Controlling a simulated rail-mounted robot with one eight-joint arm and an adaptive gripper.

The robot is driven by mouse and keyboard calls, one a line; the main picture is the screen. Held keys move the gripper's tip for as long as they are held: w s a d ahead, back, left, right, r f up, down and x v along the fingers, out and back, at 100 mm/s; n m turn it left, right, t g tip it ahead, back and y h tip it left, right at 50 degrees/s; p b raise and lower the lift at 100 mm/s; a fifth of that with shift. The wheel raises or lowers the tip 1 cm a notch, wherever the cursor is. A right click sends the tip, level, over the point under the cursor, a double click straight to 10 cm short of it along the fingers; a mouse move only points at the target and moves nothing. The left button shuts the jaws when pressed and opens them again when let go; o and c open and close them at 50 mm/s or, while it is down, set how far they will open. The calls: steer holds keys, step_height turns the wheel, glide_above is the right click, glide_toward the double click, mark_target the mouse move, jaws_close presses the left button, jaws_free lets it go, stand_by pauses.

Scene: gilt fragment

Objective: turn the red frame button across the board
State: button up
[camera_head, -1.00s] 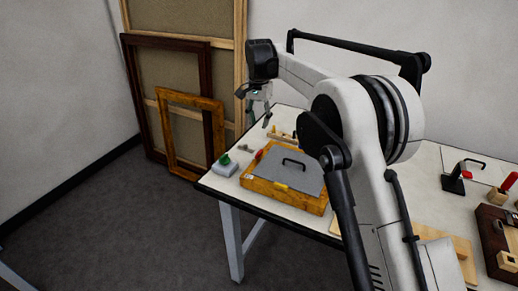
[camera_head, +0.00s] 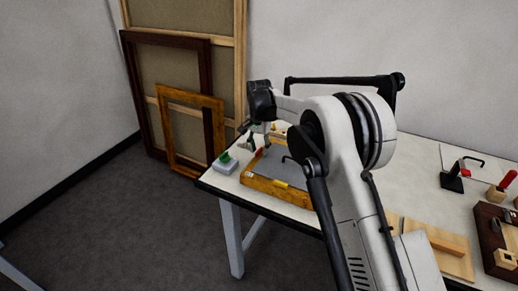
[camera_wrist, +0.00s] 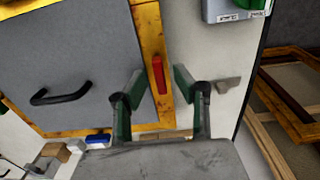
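The red frame button (camera_wrist: 159,76) is a short elongated bar on one rail of the gilt frame (camera_wrist: 148,22) in the wrist view. It lies lengthwise along that rail, beside the grey board (camera_wrist: 75,60), which has a black handle (camera_wrist: 60,97). My gripper (camera_wrist: 160,82) is open and empty, its two green-padded fingers showing on either side of the red button. I cannot tell how far above it they are. In the head view my gripper (camera_head: 255,138) hangs over the far left part of the frame (camera_head: 262,187). The red button is barely visible there.
A yellow button (camera_head: 281,184) sits on the frame's near rail; a blue one (camera_wrist: 98,138) shows in the wrist view. A grey box with a green top (camera_head: 226,162) stands left of the frame. Empty frames (camera_head: 190,125) lean against the wall. Tools lie at the right.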

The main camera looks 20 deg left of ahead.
jaws_close()
steer(key=shift+f+n+b, duration=0.1)
steer(key=shift+n+b, duration=0.9)
steer(key=shift+n, duration=0.2)
steer(key=n+b, duration=0.2)
steer(key=n, duration=0.2)
steer(key=n+b, duration=0.2)
steer(key=n, duration=0.3)
steer(key=shift+n, duration=0.4)
steer(key=n+b, duration=0.1)
steer(key=n, duration=0.4)
steer(key=shift+n+b, duration=0.3)
steer(key=shift+b, duration=0.05)
